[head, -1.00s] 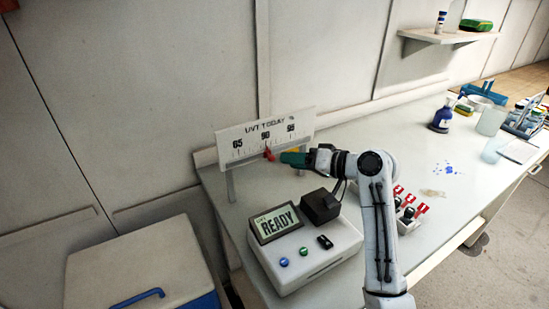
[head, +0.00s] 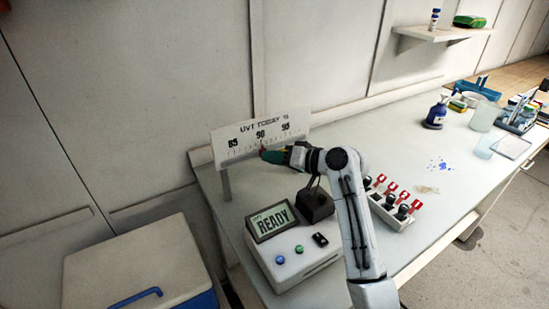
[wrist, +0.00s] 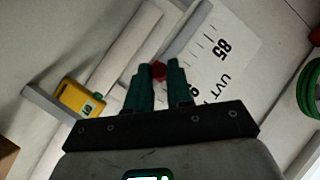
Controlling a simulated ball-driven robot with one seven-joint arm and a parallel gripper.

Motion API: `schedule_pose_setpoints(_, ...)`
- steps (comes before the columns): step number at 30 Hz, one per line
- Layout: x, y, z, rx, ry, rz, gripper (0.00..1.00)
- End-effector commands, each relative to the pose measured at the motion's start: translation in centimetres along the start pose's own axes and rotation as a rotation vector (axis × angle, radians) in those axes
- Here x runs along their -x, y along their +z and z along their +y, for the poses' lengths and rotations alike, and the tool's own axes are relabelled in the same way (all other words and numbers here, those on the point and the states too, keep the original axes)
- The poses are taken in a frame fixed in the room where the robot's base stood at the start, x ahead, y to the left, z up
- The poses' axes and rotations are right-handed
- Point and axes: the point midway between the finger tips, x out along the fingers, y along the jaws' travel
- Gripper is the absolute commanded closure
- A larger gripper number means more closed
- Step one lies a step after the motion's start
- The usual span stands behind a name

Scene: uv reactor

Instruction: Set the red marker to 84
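The white scale board (head: 226,152) stands at the back of the bench, lettered UVT TODAY with 85, 90 and 95 from left to right. The red marker (head: 262,147) is at the board's lower edge, close to 90. My gripper (head: 268,155) has green fingers and reaches the marker from the right. In the wrist view, the marker's red knob (wrist: 158,70) shows between the fingertips (wrist: 158,64), filling the narrow gap. I cannot tell whether the fingers press on it. The board (wrist: 225,55) shows 85 there; the 90 is partly hidden by a finger.
A console (head: 290,262) reading READY, with a dark block on it, stands below my arm. A rack with red tags (head: 398,210) is right of my arm. A yellow box (wrist: 82,96) lies beside the board in the wrist view.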

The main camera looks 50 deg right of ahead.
Motion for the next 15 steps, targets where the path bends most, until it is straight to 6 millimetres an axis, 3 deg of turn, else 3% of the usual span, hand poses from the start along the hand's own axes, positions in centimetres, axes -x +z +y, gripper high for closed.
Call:
schedule_pose_setpoints(6,0.01,0.03,0.05,-0.001,0.001,-0.001,1.0)
schedule_pose_setpoints(15,0.01,0.05,0.08,-0.001,0.002,-0.001,1.0)
